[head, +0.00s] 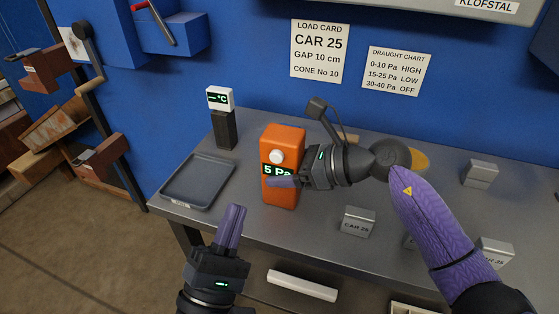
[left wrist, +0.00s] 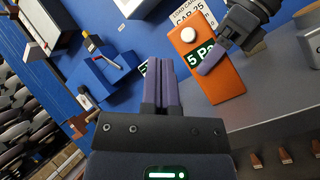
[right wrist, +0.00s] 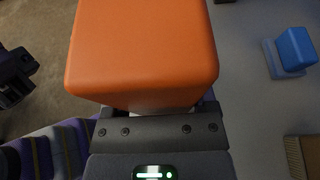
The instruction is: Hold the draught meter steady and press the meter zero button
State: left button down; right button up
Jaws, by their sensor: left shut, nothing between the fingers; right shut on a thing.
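The orange draught meter (head: 283,140) stands upright on the grey bench in the head view. Its display reads "5 Pa", and the round white zero button (head: 277,156) is above the display. My right gripper (head: 284,181) is shut on the meter from the right, one finger across its front below the display. The meter's orange body (right wrist: 145,50) fills the top of the right wrist view. My left gripper (head: 231,222) is shut and empty, in front of the bench edge and lower left of the meter. In the left wrist view the button (left wrist: 188,34) is clear of my left fingers (left wrist: 161,85).
A grey tray (head: 197,181) lies left of the meter, and a thermometer display (head: 221,115) stands behind it. A "CAR 25" block (head: 357,221) is to the right. A draught chart (head: 396,71) hangs on the blue wall. My right arm covers part of the bench.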

aim_at(276, 157)
pick_arm(q)
jog(key=s+n+t+y, duration=0.1)
jog(key=n, duration=0.1)
jog(key=s+d+r+n+t+y, duration=0.1)
jog(key=n+t, duration=0.1)
jog(key=shift+d+r+t, duration=0.1)
jog(key=shift+t, duration=0.2)
jog(key=w+d, duration=0.2)
jog(key=w, duration=0.6)
jog(key=shift+w+d, duration=0.15)
jog(key=shift+d, duration=0.2)
jog(key=shift+w, duration=0.15)
dwell(1.4)
jog(key=shift+w+d, duration=0.15)
jog(key=shift+w, duration=0.1)
jog(key=shift+w+d, duration=0.15)
jog(key=shift+w, duration=0.35)
dwell(0.6)
jog(key=shift+s, duration=0.1)
jog(key=shift+s+a, duration=0.3)
jog(key=shift+s, duration=0.55)
